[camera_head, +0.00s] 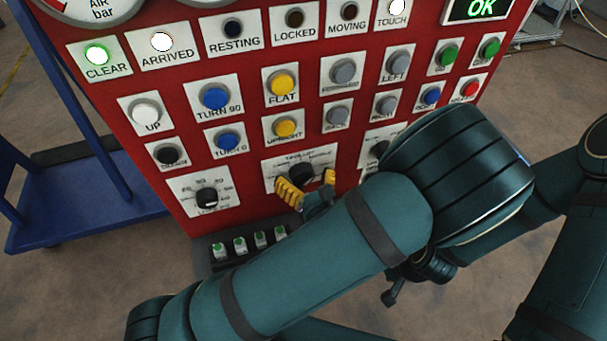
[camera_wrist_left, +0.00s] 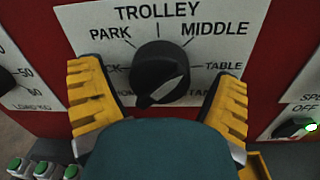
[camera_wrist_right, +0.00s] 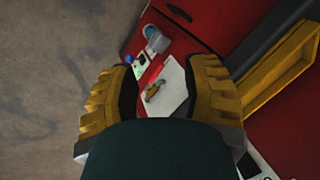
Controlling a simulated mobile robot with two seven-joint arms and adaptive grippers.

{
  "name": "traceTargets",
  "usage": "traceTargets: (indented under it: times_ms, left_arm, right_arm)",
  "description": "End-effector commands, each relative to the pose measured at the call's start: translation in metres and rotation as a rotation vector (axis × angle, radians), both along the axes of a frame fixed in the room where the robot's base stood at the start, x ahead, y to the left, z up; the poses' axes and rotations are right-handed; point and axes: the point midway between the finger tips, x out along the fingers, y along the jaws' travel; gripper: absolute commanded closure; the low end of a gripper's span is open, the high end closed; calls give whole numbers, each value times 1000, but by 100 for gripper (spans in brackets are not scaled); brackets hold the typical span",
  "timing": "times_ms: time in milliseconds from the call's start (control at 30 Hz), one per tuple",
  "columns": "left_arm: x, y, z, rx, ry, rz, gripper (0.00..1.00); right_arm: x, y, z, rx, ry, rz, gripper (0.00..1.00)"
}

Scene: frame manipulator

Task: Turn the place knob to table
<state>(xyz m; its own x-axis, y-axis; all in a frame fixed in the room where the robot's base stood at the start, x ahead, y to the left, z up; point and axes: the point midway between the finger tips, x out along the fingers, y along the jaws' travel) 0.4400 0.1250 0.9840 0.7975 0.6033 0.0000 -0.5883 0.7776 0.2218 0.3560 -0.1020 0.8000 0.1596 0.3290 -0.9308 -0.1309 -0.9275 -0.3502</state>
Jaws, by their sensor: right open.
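The black trolley knob (camera_wrist_left: 160,70) sits on a white plate lettered TROLLEY, with PARK, MIDDLE and TABLE around it; other labels are partly hidden. Its nose with a white mark faces downward, seemingly to the lower left, not to TABLE at the right. My left gripper (camera_wrist_left: 157,88) is open, with one yellow finger on each side of the knob and gaps between. In the head view the knob (camera_head: 301,173) shows just above the left gripper (camera_head: 309,186). My right gripper (camera_wrist_right: 161,95) is open and empty in the right wrist view.
The red panel (camera_head: 250,150) carries several buttons and lamps close around the knob. A load knob (camera_head: 207,196) is to its left, and a row of green switches (camera_head: 249,242) is below. A blue trolley frame (camera_head: 90,210) stands left of the panel.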

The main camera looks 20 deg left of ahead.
Motion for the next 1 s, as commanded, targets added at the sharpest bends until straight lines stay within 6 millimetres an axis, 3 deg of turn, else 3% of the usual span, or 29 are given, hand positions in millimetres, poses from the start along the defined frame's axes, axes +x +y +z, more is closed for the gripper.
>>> traceTargets:
  times_ms: [33,233,567,1000]
  left_arm:
    - [0,0,0,0,0,0,12]
    - [0,0,0,0,0,0,81]
    - [0,0,1,24,17,0,81]
    - [0,0,3,266,181,-1,81]
  right_arm:
    - [0,0,0,0,0,0,53]
    - [0,0,0,0,-1,0,53]
    - [1,0,5,0,-3,-2,53]
    - [10,-2,43,-3,-25,-19,53]
